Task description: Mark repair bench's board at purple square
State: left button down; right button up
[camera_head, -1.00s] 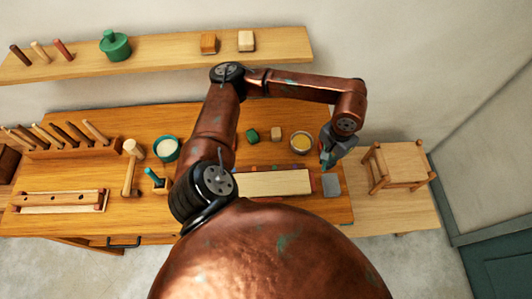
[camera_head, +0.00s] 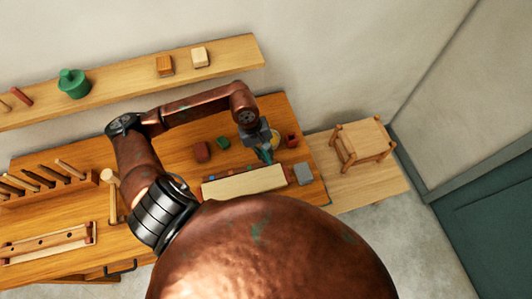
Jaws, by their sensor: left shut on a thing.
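The pale board (camera_head: 243,183) lies on the wooden bench, and my copper body covers part of its front edge. Small coloured squares (camera_head: 212,178) show along its back edge; they are too small to tell which is purple. My left gripper (camera_head: 265,150) is shut on a slim teal tool (camera_head: 266,157), which points down near the right part of the board's back edge. I cannot tell whether its tip touches anything. My right gripper is not in view.
Behind the board are a red-brown block (camera_head: 202,151), a green block (camera_head: 223,142), a yellowish bowl (camera_head: 276,142) partly hidden by the gripper, and a small red thing (camera_head: 292,140). A grey pad (camera_head: 303,174) lies right of the board. A stool (camera_head: 361,143) stands farther right.

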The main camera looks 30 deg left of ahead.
pick_arm(q)
jog(key=shift+f+b, duration=1)
jog(key=shift+f, duration=1.8)
jog(key=shift+f+b, duration=0.15)
jog(key=shift+b, duration=0.25)
jog(key=shift+f+b, duration=0.4)
jog(key=shift+b, duration=0.25)
